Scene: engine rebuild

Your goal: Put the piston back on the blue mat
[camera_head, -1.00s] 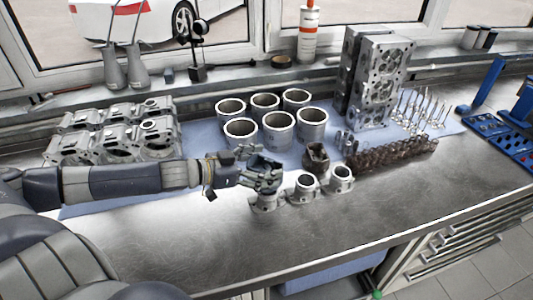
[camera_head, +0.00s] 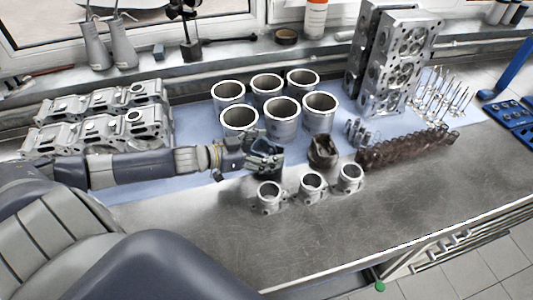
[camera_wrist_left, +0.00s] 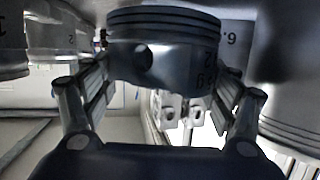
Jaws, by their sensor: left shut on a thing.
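In the left wrist view a grey metal piston (camera_wrist_left: 165,60) with ring grooves and a round pin hole sits between the two fingers of my left gripper (camera_wrist_left: 165,88), which is shut on it. In the head view my left gripper (camera_head: 268,160) is at the front part of the blue mat (camera_head: 195,125), in front of the large cylinder liners. The fingers mostly hide the piston there. I cannot tell whether the piston touches the mat. My right gripper is not in view.
Several cylinder liners (camera_head: 282,117) stand just behind the gripper. A dark brown part (camera_head: 322,152) is close on its right, beside a rusty shaft (camera_head: 405,148). Three small ringed parts (camera_head: 311,186) stand in front. The bare metal bench (camera_head: 230,235) is clear nearer me.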

